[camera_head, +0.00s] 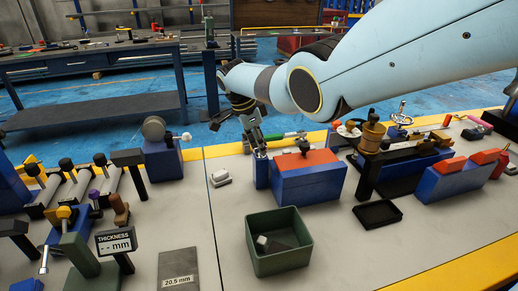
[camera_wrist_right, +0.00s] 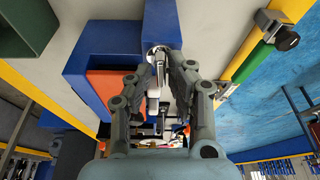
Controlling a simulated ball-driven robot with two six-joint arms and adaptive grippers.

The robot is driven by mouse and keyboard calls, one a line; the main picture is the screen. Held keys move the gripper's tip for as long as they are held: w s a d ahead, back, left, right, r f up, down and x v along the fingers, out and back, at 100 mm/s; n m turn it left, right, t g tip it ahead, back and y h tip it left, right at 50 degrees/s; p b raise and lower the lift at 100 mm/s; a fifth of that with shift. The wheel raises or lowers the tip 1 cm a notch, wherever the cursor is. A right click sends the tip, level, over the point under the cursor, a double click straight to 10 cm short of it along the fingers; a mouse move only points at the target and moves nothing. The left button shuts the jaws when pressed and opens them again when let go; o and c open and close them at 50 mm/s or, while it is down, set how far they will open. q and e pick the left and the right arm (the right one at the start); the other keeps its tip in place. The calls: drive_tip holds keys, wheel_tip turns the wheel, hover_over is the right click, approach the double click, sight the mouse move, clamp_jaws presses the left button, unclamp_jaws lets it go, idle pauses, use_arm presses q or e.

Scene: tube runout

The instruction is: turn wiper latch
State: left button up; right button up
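A blue post (camera_head: 261,171) stands beside a blue block with an orange-red top (camera_head: 305,160). A small pale metal lever (camera_wrist_right: 154,84), which looks like the wiper latch, is at the post's end. My right gripper (camera_head: 257,147) comes down from above onto the top of this post. In the right wrist view its fingers (camera_wrist_right: 158,75) lie on either side of the lever, close to it. I cannot tell whether both fingers touch it. The fingers hide part of the lever in the head view. My left gripper is not in view.
A green bin (camera_head: 250,238) with a small pale piece stands in front. A black tray (camera_head: 377,214) lies to its right. A brass-coloured cylinder (camera_head: 372,134) and more blue fixtures stand right of the block. A thickness display (camera_head: 116,241) is at left.

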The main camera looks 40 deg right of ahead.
drive_tip(key=shift+o, duration=1.1)
drive_tip(key=shift+r, duration=0.15)
wheel_tip(320, 180, up, 6)
drive_tip(key=p, duration=0.6)
drive_tip(key=v, duration=1.2)
